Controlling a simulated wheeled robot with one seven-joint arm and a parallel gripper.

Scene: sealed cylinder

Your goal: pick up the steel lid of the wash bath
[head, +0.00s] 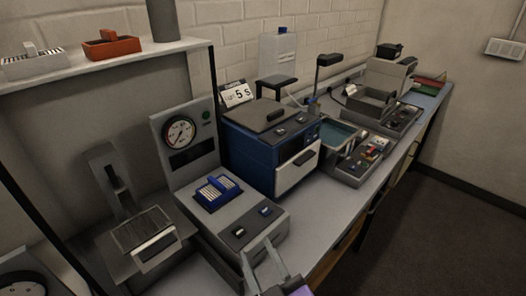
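A grey, flat lid (262,117) with a small dark handle lies on top of a blue box-shaped bath (246,152) in the middle of the bench. It looks like the steel lid of the wash bath, though no label confirms this. The bath has a pale front panel (298,172) with a dark handle. My gripper (257,249) is at the bottom of the view, in front of the grey gauge machine and well short of the lid. Its two pale fingers are apart, with nothing visible between them.
A grey machine with a dial gauge (180,133) and a blue rack (217,192) stands left of the bath. A teal basin (339,134) and a tray of small parts (367,157) are to its right. A dark lamp-like arm (328,60) rises behind. Open floor lies at right.

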